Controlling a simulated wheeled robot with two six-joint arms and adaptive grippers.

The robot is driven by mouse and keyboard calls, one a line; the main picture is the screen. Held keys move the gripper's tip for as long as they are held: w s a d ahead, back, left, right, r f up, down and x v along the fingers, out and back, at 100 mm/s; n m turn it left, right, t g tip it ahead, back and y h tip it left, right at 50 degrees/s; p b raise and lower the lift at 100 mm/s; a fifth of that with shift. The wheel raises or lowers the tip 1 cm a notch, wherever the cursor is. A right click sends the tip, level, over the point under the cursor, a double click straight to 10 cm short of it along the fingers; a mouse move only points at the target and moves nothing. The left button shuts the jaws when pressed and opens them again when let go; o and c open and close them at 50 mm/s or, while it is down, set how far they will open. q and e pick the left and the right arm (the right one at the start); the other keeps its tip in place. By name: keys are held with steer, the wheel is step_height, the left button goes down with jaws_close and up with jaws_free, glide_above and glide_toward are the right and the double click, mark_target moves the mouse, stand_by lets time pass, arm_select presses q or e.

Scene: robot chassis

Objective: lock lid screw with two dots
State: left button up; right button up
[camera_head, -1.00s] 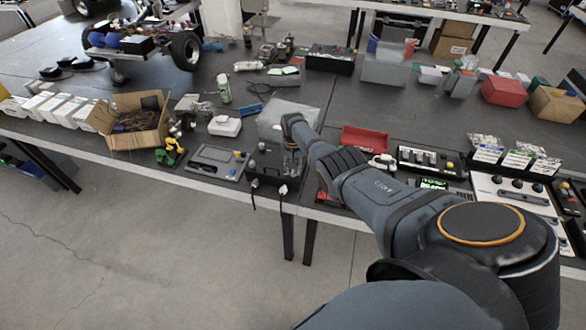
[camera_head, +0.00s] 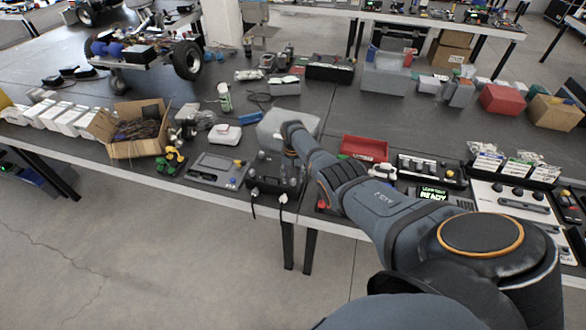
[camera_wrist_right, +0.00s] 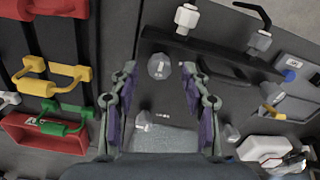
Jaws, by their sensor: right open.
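A dark box with a flat lid (camera_head: 262,180) stands at the table's front edge in the head view. In the right wrist view the dark lid (camera_wrist_right: 178,97) carries several grey knob-like screws. One screw (camera_wrist_right: 160,66) lies between my fingertips in the picture, with small light marks below it; contact is not clear. A second screw (camera_wrist_right: 142,121) sits near the left finger and a third (camera_wrist_right: 231,132) right of the right finger. The dots are too small to count. My right gripper (camera_wrist_right: 160,72) is open above the lid. My left gripper is not in view.
A translucent bin (camera_head: 288,124) stands behind the box. A grey panel (camera_head: 217,170) lies left of it and a red tray (camera_head: 364,148) right.

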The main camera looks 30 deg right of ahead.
mark_target(293, 179)
step_height(293, 179, up, 11)
steer(key=shift+r, duration=0.2)
stand_by(0.5)
